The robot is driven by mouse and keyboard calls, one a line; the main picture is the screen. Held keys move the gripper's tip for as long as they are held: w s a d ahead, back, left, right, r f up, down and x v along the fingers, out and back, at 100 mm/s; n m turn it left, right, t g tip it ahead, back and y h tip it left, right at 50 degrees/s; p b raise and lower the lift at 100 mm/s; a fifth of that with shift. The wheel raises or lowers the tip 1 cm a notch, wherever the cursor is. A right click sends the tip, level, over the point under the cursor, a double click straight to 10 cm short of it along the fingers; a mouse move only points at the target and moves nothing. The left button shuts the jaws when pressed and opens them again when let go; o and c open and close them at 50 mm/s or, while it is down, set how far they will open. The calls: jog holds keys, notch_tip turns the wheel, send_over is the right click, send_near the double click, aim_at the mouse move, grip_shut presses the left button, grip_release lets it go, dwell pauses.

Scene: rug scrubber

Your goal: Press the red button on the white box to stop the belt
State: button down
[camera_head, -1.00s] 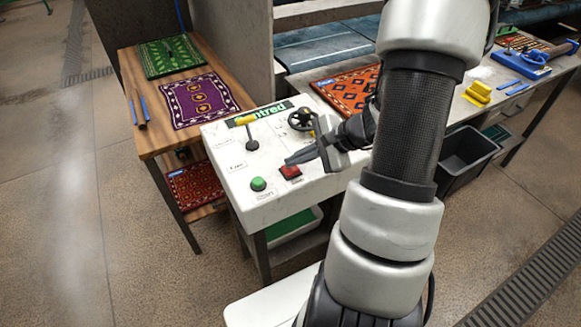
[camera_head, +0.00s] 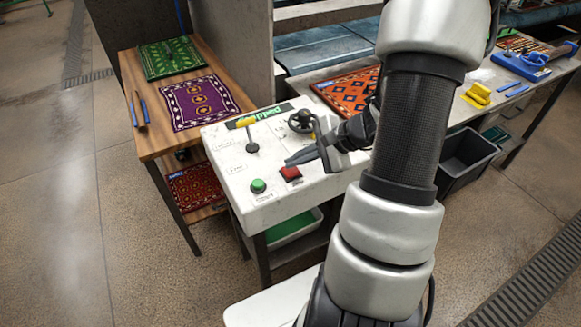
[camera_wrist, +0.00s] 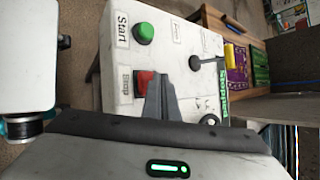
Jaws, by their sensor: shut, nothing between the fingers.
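The white box (camera_head: 285,195) has a sloped top with a red button (camera_head: 291,173) and a green button (camera_head: 258,186). The red button (camera_wrist: 142,82) also shows in the wrist view beside a "Stop" label. My gripper (camera_head: 287,163) is shut and empty, its tips at the red button's far edge in the head view. In the wrist view my gripper (camera_wrist: 162,78) covers part of the red button; whether the tips touch it I cannot tell. The green sign (camera_wrist: 223,95) on the box appears to read "Stopped".
A yellow-handled lever (camera_head: 251,134) and a black handwheel (camera_head: 301,121) stand on the box behind my gripper. A wooden table (camera_head: 178,60) with rugs is at the left. A dark bin (camera_head: 466,155) is at the right. The floor at the left is clear.

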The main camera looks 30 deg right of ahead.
aim_at(295, 170)
jog(key=shift+r, duration=0.5)
jog(key=shift+r+p, duration=1.75)
jog(key=shift+r, duration=0.75)
jog(key=shift+a, duration=0.1)
